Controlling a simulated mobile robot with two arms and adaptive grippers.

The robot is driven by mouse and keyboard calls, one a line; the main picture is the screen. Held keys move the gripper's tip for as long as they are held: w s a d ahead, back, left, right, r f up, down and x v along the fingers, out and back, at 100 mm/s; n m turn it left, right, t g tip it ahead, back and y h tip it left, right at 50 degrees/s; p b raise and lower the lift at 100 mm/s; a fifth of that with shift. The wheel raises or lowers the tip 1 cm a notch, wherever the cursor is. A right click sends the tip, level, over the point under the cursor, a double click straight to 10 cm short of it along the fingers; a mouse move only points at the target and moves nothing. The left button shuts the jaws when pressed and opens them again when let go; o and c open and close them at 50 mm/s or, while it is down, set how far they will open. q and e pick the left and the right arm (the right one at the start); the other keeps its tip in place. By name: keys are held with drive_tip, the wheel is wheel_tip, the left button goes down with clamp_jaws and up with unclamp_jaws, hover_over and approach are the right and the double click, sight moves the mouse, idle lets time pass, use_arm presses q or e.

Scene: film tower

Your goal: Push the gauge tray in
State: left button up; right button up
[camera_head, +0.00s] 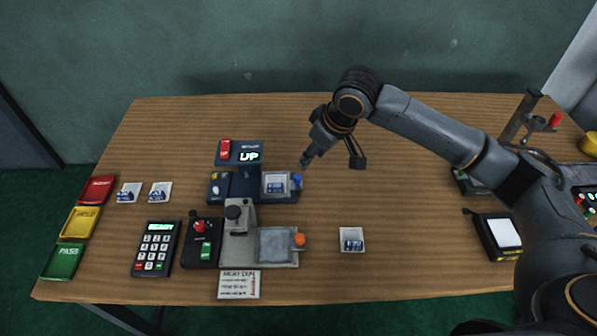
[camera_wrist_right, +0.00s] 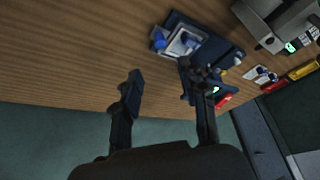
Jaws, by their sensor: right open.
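A dark blue device (camera_head: 238,187) stands mid-table; I take it for the gauge. Its tray (camera_head: 276,184) is at the right side, with a pale square film piece on it and a blue knob (camera_head: 297,179) at its right end. In the right wrist view the tray with the pale piece (camera_wrist_right: 183,42) and the blue knob (camera_wrist_right: 159,43) show beyond the fingers. My right gripper (camera_head: 306,160) is open and empty, above and just behind the knob, apart from it. It also shows in the right wrist view (camera_wrist_right: 160,70). My left gripper is not in view.
A grey device (camera_head: 238,240) with an orange knob (camera_head: 299,240) stands in front. A display panel (camera_head: 240,152) reading UP is behind. A keypad (camera_head: 156,248), a red-knobbed box (camera_head: 201,243) and coloured trays (camera_head: 80,223) are left. A loose film piece (camera_head: 351,240) lies right.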

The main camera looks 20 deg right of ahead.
sight(298, 177)
drive_tip(key=x, duration=1.1)
drive_tip(key=shift+w+f, duration=0.1)
drive_tip(key=shift+f, duration=0.15)
drive_tip(key=shift+c, duration=0.6)
clamp_jaws()
